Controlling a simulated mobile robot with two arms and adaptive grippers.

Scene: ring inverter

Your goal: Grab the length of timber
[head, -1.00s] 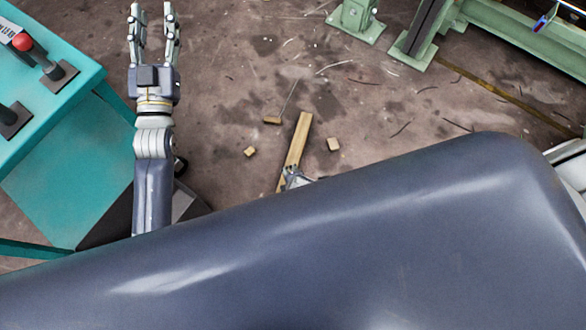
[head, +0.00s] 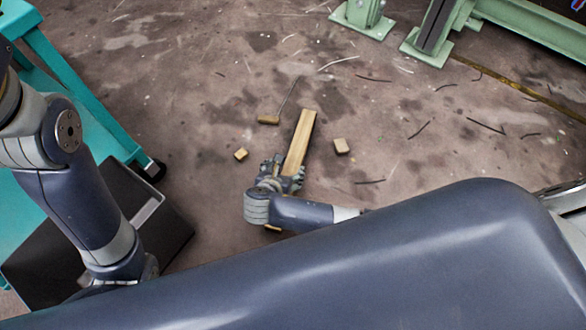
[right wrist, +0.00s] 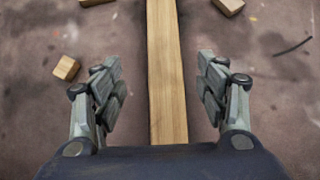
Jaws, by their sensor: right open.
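The length of timber (head: 299,143) is a long pale plank lying on the floor in the middle of the head view. Its near part is hidden under my right gripper (head: 283,172) and forearm. In the right wrist view the timber (right wrist: 167,75) runs lengthwise between the two open fingers of my right gripper (right wrist: 159,68), with a gap on each side. The fingers do not touch it. My left arm shows at the left of the head view, but its gripper is out of the picture.
Small wood blocks lie around the timber: one to the left (head: 241,154), one to the right (head: 341,146), one behind with a thin rod (head: 268,119). A teal table (head: 85,85) and a black box (head: 150,225) stand at left. Green machine feet (head: 362,18) are at the back.

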